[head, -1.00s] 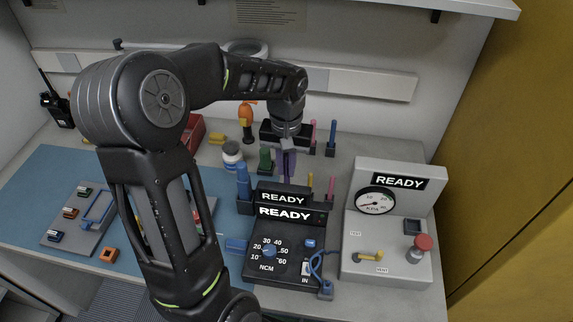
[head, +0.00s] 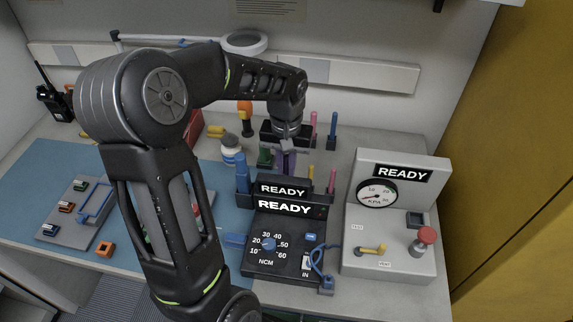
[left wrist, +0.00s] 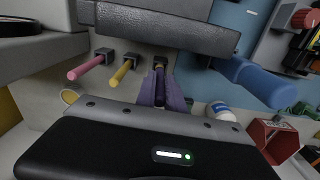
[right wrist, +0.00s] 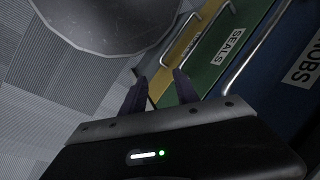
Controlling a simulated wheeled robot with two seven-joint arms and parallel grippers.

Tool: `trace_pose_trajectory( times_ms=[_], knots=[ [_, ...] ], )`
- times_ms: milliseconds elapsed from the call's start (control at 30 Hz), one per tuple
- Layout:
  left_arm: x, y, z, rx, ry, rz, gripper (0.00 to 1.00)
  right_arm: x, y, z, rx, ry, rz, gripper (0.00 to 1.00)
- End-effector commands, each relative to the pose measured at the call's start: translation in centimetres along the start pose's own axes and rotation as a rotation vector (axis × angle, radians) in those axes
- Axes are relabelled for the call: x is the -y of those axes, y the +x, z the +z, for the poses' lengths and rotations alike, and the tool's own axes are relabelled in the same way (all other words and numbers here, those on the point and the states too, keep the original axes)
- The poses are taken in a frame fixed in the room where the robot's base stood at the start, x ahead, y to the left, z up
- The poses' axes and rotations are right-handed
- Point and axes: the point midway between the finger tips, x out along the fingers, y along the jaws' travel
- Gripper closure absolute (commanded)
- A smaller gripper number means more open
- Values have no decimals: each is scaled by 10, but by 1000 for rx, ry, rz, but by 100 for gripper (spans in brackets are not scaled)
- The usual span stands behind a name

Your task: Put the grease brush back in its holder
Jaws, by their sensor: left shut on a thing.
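My left gripper (head: 285,165) points down behind the black tester. In the left wrist view its purple fingers (left wrist: 161,98) are shut on a slim dark piece with a yellow-orange band, seemingly the grease brush (left wrist: 160,72). Its far end meets or lies just in front of a small dark holder (left wrist: 160,60), in line with the holders of the pink and yellow tools. I cannot tell whether it is inside. In the head view the brush and its holder are mostly hidden behind the tester. My right gripper (right wrist: 158,88) is open and empty above labelled drawers.
The black tester (head: 285,245) with READY displays stands in front of my left gripper. A grey gauge box (head: 395,225) is to its right. A pink tool (left wrist: 92,66), a yellow tool (left wrist: 122,70) and a thick blue handle (left wrist: 255,82) stand close beside the fingers.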

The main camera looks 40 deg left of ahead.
Motion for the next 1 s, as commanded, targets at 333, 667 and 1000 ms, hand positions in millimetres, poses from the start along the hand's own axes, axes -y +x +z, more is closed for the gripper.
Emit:
trace_pose_trajectory(
  times_ms=[333,667,1000],
  knots=[
    [0,14,0,0,0,0,100,-4,10,0,0,0,0,64],
    [0,26,1,1,0,0,100,-7,20,0,0,0,0,64],
    [0,26,1,1,0,0,84,-7,20,0,0,0,0,64]
  ],
)
